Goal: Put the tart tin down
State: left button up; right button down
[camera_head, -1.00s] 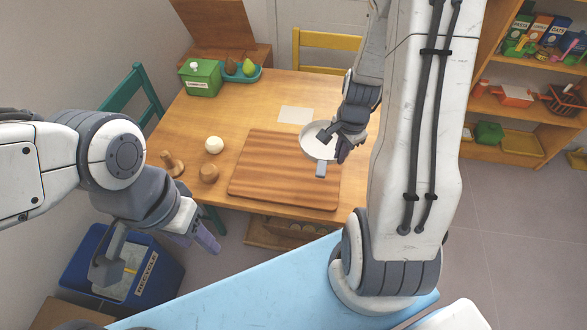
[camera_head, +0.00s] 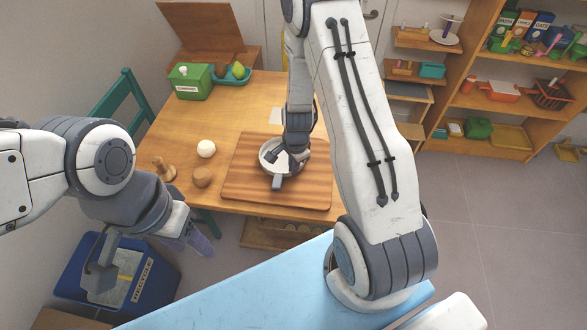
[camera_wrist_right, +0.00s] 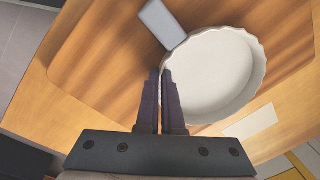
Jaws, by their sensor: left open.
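The tart tin (camera_head: 268,160) is a white, round, shallow dish with a fluted rim, over the wooden board (camera_head: 235,190). In the right wrist view the tin (camera_wrist_right: 215,75) lies just right of my fingertips. I cannot tell whether the tin touches the board. My left gripper (camera_head: 155,262) is open and empty, above the floor near the blue bin.
On the table (camera_head: 265,95) stand a white ball (camera_head: 206,149), wooden pieces (camera_head: 202,177), a green box (camera_head: 190,82) and a teal tray (camera_head: 232,75) with fruit. A blue recycling bin (camera_head: 150,285) stands below my left gripper. Shelves (camera_head: 480,105) stand at right.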

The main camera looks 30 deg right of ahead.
jog(key=shift+r, duration=0.1)
jog(key=c, duration=1.1)
grip_release()
jog(key=shift+o, duration=0.2)
